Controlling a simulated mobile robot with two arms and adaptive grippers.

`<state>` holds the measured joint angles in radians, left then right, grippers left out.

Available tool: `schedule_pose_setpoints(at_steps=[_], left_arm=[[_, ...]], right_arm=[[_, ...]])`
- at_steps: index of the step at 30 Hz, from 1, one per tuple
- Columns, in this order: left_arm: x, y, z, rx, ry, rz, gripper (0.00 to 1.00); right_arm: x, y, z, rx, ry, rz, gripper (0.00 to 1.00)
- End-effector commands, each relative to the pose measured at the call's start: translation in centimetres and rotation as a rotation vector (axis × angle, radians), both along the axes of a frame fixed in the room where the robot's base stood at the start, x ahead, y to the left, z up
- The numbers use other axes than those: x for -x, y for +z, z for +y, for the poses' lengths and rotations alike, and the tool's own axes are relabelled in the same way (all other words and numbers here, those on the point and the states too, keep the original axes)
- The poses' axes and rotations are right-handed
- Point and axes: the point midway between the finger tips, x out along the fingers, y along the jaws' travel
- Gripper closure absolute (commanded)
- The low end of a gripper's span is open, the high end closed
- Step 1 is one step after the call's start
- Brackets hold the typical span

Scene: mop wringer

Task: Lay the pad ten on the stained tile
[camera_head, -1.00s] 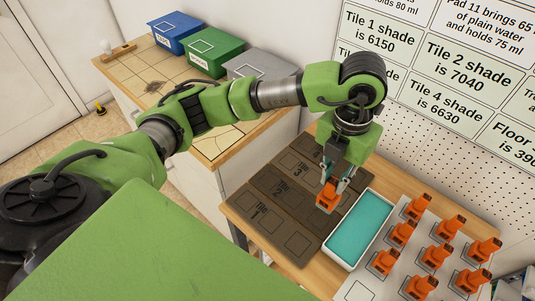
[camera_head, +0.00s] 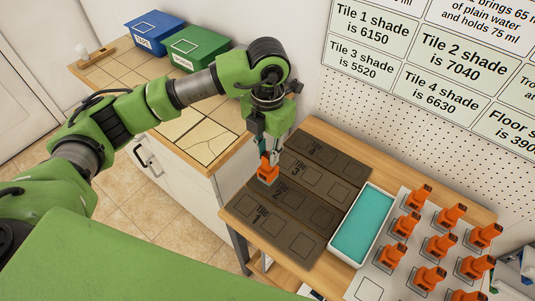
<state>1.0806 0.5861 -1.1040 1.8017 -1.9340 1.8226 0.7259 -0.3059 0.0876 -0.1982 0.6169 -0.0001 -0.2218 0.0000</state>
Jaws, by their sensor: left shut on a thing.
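My left gripper (camera_head: 266,148) is shut on an orange-handled pad (camera_head: 268,173), pointing down. It holds the pad at the left edge of the dark board (camera_head: 325,220), which has rows marked Tile 1 to Tile 4. I cannot tell whether the pad touches the board, and no number on it is readable. A tiled counter (camera_head: 200,138) lies to the left, with cracked-looking tiles at its near end. The dark stain on this counter is not visible now; my left arm crosses that area. My right gripper is not in view.
A white tray with a teal surface (camera_head: 362,226) stands right of the board. Several orange-handled pads (camera_head: 405,222) stand on a white sheet beyond it. Blue (camera_head: 155,32) and green (camera_head: 195,48) bins stand on the counter's back. A wall with text cards rises behind.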

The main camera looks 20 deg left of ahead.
Motion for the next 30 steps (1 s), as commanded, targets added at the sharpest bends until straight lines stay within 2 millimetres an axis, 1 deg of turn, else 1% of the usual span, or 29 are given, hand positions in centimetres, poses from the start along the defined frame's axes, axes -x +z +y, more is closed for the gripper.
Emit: schedule_pose_setpoints(at_steps=[1, 3, 7, 12, 15, 18, 21, 26, 30], left_arm=[[-0.6, -0.8, 0.4, -0.003, 0.003, 0.005, 0.99], [-1.5, -1.9, 0.7, -0.002, 0.003, 0.005, 0.99], [-2.5, -3.3, 1.0, 0.000, 0.001, 0.002, 0.99], [-3.4, -4.5, 1.4, -0.001, 0.000, 0.002, 0.99], [-3.2, -5.8, 1.3, -0.001, -0.002, 0.006, 0.99], [-3.3, -7.0, 1.3, 0.000, -0.001, 0.002, 0.99], [-3.3, -7.5, 1.3, 0.000, -0.001, 0.000, 0.99], [-3.3, -7.5, 1.3, 0.000, -0.001, -0.001, 0.99], [-3.3, -7.9, 1.3, 0.000, -0.001, -0.001, 0.99]], right_arm=[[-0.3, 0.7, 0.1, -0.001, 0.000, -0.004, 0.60], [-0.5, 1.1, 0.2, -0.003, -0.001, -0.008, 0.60], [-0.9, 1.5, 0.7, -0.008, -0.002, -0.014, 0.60], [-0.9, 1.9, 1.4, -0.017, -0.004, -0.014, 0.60], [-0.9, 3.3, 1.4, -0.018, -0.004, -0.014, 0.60], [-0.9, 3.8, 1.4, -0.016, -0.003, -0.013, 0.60], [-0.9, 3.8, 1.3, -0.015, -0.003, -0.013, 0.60], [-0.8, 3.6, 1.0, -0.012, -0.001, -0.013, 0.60], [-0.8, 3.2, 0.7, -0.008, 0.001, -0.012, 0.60]])
